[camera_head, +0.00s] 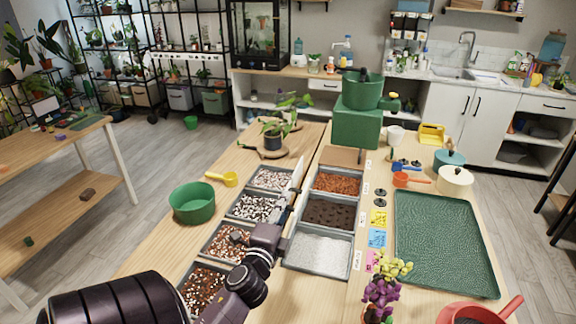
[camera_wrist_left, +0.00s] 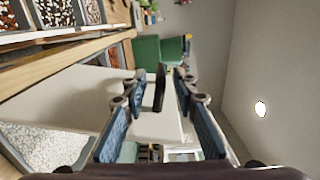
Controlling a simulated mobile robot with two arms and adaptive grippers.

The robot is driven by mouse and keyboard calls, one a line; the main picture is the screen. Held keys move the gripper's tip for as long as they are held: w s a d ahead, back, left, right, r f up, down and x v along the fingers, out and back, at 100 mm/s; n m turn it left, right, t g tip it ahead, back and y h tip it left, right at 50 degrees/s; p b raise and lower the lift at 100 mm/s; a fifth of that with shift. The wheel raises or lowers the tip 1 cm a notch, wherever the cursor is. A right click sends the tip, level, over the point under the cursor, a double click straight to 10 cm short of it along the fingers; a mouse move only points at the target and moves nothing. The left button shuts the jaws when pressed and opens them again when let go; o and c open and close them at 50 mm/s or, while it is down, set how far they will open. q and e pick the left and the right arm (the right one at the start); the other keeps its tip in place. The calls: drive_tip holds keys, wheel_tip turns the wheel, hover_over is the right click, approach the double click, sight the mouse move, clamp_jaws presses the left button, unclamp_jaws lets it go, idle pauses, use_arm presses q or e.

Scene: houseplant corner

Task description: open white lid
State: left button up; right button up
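The white lid (camera_head: 297,185) shows as a thin, pale panel seen nearly edge-on, standing steeply between the two rows of bins. In the left wrist view the white lid (camera_wrist_left: 75,97) is a broad flat panel with an upright black handle (camera_wrist_left: 160,88). My left gripper (camera_head: 270,230) is at the near end of the panel in the head view. In the wrist view its blue-padded fingers (camera_wrist_left: 158,90) are apart, one on each side of the handle, with gaps showing. Its fingertips are hard to see in the head view. My right gripper is not in view.
Bins of soil and gravel (camera_head: 330,212) flank the lid. A green pot (camera_head: 192,203) stands left, a green tray (camera_head: 448,243) right. A green box (camera_head: 357,122) bearing a pot is behind. A cream lidded pot (camera_head: 455,181) and purple flowers (camera_head: 381,294) stand right.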

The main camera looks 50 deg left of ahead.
use_arm(q)
drive_tip(key=v, duration=0.7)
drive_tip(key=shift+s+d, duration=0.2)
drive_tip(key=shift+s, duration=0.15)
